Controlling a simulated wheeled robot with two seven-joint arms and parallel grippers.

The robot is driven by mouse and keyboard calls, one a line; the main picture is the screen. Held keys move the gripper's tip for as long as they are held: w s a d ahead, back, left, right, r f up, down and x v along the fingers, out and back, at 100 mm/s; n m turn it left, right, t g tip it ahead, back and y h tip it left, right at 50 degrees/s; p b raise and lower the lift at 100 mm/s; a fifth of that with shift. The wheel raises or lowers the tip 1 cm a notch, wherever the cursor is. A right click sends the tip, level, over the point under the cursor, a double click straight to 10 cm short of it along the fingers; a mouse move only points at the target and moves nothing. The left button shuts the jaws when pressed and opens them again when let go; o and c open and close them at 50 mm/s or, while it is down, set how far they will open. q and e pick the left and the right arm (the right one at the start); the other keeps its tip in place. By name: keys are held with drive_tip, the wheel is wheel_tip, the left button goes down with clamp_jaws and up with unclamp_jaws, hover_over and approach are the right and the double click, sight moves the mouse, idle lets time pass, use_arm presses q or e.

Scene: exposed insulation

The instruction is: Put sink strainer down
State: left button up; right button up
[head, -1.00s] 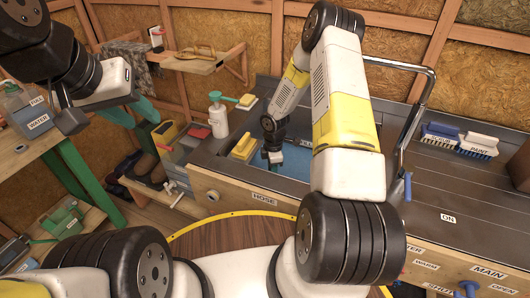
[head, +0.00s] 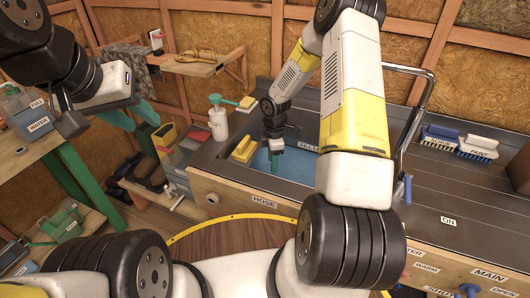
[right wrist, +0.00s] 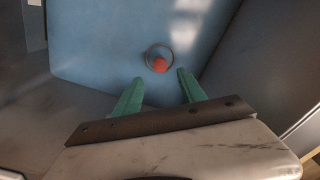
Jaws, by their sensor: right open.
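The sink strainer, a thin dark ring with a red-orange middle (right wrist: 159,61), shows over the blue sink floor (right wrist: 105,50) in the right wrist view. My right gripper (right wrist: 160,76) is open, with its green fingers spread on either side just short of the strainer; they look apart from it. I cannot tell whether the strainer lies flat on the floor. In the head view my right gripper (head: 275,162) points down into the sink (head: 292,166), and I cannot make out the strainer there. My left gripper (head: 133,117) is at the far left, its green fingers apart and empty.
A yellow sponge (head: 243,150) and a white pump bottle (head: 218,124) stand at the sink's left side. A curved metal faucet (head: 425,95) rises at the right. Two brushes (head: 458,142) lie on the counter (head: 450,185) farther right.

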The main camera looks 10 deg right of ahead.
drive_tip(key=s+r+m+t, duration=0.1)
drive_tip(key=s+r+m, duration=0.3)
drive_tip(key=r, duration=1)
drive_tip(key=s+r+m+t, duration=0.2)
drive_tip(key=s+r+m, duration=0.25)
drive_tip(key=r, duration=1.05)
drive_tip(key=s+a+r+m+t+y, duration=0.1)
drive_tip(key=s+r+m, duration=0.3)
drive_tip(key=s, duration=0.4)
drive_tip(key=s+a+r+m+t+y, duration=0.1)
drive_tip(key=s+r+m+t, duration=0.1)
drive_tip(key=s+r+m, duration=0.3)
drive_tip(key=s+r, duration=0.1)
drive_tip(key=s, duration=0.1)
drive_tip(key=shift+s+a, duration=0.25)
drive_tip(key=shift+s, duration=0.15)
